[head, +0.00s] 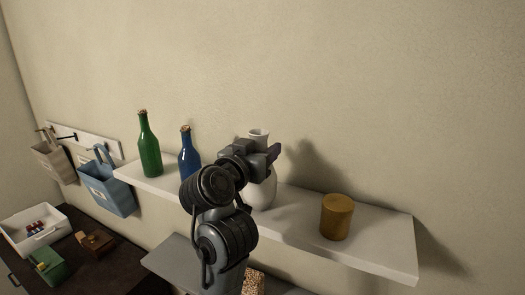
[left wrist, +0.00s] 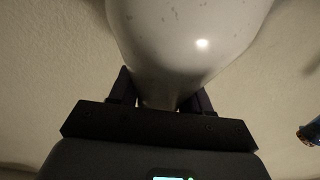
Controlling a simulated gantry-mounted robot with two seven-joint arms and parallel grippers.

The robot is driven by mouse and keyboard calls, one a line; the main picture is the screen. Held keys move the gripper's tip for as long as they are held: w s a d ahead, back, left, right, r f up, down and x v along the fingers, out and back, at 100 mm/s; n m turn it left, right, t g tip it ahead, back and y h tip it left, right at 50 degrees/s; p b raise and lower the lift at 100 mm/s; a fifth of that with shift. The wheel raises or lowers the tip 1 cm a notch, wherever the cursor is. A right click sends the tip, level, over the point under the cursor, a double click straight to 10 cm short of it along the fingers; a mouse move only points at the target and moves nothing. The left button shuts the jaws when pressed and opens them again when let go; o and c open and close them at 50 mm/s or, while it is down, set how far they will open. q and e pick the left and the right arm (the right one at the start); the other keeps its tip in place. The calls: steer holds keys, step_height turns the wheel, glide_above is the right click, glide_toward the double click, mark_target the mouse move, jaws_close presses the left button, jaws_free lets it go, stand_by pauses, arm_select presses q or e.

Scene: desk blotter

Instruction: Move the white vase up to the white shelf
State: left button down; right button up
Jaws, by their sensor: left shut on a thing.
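The white vase (head: 262,190) is at the white shelf (head: 376,249) in the head view, between the blue bottle and the wooden cylinder. My left gripper (head: 273,154) is shut on the vase near its neck and hides part of it. In the left wrist view the vase's pale rounded body (left wrist: 190,35) fills the top middle, between the dark fingers of my left gripper (left wrist: 160,100). The vase looks upright. I cannot tell whether its base touches the shelf. My right gripper is not in view.
A green bottle (head: 149,145) and a blue bottle (head: 188,155) stand on the shelf left of the vase. A wooden cylinder (head: 337,217) stands to its right. A lower grey shelf (head: 172,259) is below. Blue (head: 104,187) and beige (head: 52,163) holders hang at left.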

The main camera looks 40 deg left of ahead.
arm_select(q)
steer(key=shift+f, duration=0.2)
steer(key=c, duration=0.5)
jaws_free()
steer(key=shift+r, duration=0.15)
steer(key=shift+r, duration=0.2)
steer(key=p+v, duration=0.1)
steer(key=v, duration=1.1)
steer(key=shift+f, duration=0.1)
